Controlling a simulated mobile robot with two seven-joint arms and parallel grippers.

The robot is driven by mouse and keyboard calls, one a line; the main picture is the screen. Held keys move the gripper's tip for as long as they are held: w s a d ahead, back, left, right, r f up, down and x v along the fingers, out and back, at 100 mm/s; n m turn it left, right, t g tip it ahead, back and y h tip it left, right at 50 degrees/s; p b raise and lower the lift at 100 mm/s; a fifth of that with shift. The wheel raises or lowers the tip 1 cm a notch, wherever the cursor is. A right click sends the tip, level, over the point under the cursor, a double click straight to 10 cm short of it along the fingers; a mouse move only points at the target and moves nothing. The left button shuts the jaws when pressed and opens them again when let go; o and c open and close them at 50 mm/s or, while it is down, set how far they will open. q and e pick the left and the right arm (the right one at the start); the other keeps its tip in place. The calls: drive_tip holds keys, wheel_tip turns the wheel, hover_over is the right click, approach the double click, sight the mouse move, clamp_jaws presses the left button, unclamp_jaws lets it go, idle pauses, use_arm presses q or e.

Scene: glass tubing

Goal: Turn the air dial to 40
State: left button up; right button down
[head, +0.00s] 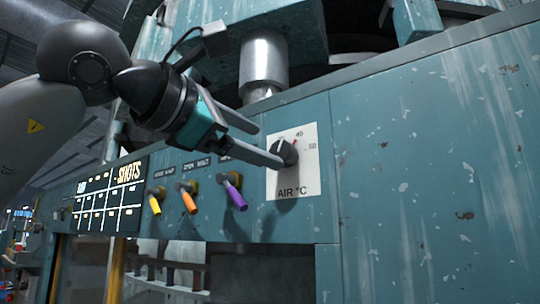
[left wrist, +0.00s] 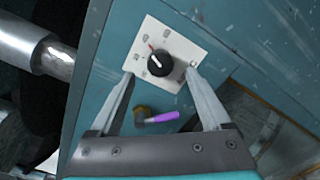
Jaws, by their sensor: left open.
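The black air dial (head: 287,153) sits on a white plate (head: 309,180) marked "AIR °C" on the teal panel. Its scale shows a 40 near the top and a further number at the right. In the left wrist view, the dial (left wrist: 159,63) has a pale pointer line aimed roughly up-left, toward the side with a red mark. I cannot read its exact setting. My left gripper (head: 268,146) is open, with its fingertips close to the dial. In the left wrist view, the fingers (left wrist: 160,75) lie either side of the dial, apparently apart from it. My right gripper is not in view.
Yellow (head: 154,201), orange (head: 188,199) and purple (head: 233,192) handled levers stick out left of the dial. A "SHOTS" board (head: 110,195) is further left. A metal cylinder (head: 264,62) stands above the panel. The panel right of the dial is clear.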

use_arm(q)
drive_tip(key=b+v, duration=0.2)
drive_tip(key=v, duration=0.9)
drive_tip(key=shift+s+b, duration=0.2)
drive_tip(key=shift+b, duration=0.1)
drive_tip(key=shift+w, duration=0.1)
